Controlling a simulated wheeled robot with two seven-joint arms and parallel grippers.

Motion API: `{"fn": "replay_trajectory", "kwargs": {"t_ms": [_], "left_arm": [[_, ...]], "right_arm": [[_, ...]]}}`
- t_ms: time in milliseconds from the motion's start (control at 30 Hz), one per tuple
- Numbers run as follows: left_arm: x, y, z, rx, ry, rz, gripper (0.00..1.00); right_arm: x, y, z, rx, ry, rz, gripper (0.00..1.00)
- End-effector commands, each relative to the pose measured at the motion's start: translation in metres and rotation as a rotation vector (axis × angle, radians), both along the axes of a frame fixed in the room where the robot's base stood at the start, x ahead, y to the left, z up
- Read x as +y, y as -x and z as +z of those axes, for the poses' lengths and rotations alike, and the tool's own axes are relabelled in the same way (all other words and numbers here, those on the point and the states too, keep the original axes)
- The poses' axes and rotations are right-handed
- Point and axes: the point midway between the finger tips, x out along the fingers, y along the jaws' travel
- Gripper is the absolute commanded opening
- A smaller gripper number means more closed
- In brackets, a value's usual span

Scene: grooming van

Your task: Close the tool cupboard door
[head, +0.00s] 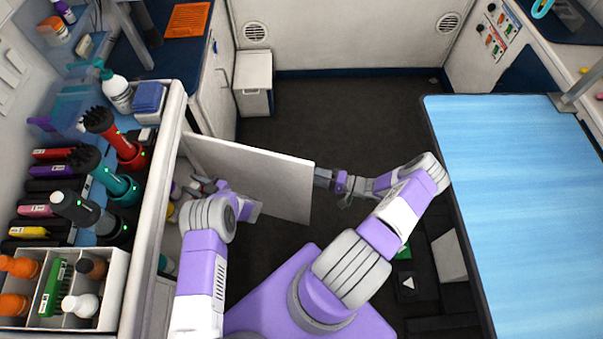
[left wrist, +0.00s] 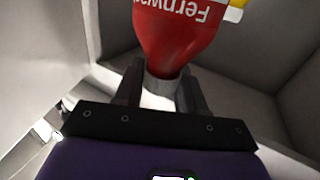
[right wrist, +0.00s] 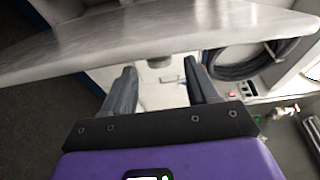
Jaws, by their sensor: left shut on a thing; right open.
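The tool cupboard door (head: 255,178) is a white panel standing open, jutting out from the cupboard (head: 165,225) under the left counter. My left gripper (head: 206,186) is on the cupboard side of the door, partly hidden by my own arm. My right gripper (head: 322,178) is by the door's free edge. In the right wrist view its open fingers (right wrist: 160,85) are empty, and the door (right wrist: 150,35) crosses just beyond them.
The counter's grooming tools stand in chargers (head: 115,190), with a bottle box (head: 100,290) in front. A blue-topped table (head: 515,180) fills the right. A small white cabinet (head: 253,80) stands at the back. Dark floor (head: 330,115) is clear beyond the door.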

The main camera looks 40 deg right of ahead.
Motion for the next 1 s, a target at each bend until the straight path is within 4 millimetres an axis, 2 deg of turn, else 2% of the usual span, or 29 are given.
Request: {"fn": "replay_trajectory", "kwargs": {"t_ms": [100,300,667,767,1000], "left_arm": [[0.000,0.000,-0.003,-0.002,0.000,0.000,0.00],[0.000,0.000,-0.006,-0.002,0.000,0.000,0.00],[0.000,0.000,-0.006,-0.002,0.000,0.000,0.00],[0.000,0.000,-0.006,-0.002,0.000,0.000,0.00],[0.000,0.000,-0.006,-0.002,0.000,0.000,0.00]], "right_arm": [[0.013,-0.019,-0.001,0.001,-0.002,0.002,0.58],[0.025,-0.038,-0.001,0.001,0.000,0.001,0.58],[0.028,-0.043,0.000,0.002,0.000,0.000,0.58],[0.028,-0.043,0.000,0.002,0.000,0.000,0.46],[0.028,-0.043,0.000,0.002,0.000,0.000,0.09]]}}
